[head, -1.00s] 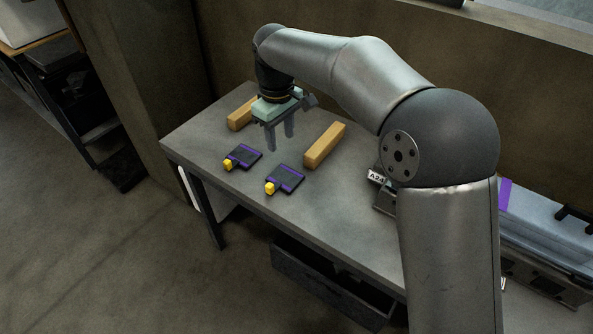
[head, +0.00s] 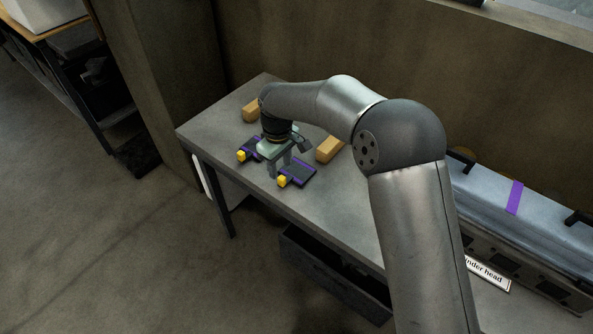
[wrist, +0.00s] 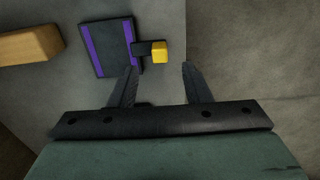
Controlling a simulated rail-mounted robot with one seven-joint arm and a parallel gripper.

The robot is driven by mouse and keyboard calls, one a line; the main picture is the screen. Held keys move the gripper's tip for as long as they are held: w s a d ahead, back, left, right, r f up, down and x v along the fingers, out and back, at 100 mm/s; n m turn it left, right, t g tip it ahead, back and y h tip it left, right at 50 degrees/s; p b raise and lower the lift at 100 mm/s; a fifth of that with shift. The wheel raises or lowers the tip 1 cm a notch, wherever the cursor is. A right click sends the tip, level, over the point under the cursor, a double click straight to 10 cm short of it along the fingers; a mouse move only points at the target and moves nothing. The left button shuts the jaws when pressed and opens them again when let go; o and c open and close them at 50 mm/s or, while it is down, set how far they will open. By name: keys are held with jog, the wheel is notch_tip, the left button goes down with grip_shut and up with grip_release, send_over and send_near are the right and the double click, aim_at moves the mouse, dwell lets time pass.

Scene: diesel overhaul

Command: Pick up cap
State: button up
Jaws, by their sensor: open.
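No part is labelled as the cap. Two dark flat pieces with purple stripes, each with a yellow block on a short dark tab, lie on the table: a left piece (head: 249,145) with its yellow block (head: 241,155), and a right piece (head: 301,172) with its yellow block (head: 282,181). My gripper (head: 279,169) is open and low between them. The wrist view shows one striped piece (wrist: 107,47) and its yellow block (wrist: 160,52) just past my open fingertips (wrist: 160,68). Nothing shows held. A dark bit behind the fingers is mostly hidden.
The grey table (head: 322,210) has two wooden bars behind the pieces, a left bar (head: 251,109) and a right bar (head: 329,149). The right bar is close behind my gripper. A long grey part with a purple band (head: 514,198) stands at the right. The table's front is clear.

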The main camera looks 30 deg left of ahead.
aim_at(282, 177)
jog(key=shift+d+f+p, duration=0.15)
jog(key=shift+f+p, duration=0.4)
jog(key=shift+f, duration=1.75)
grip_shut()
jog(key=shift+r, duration=0.1)
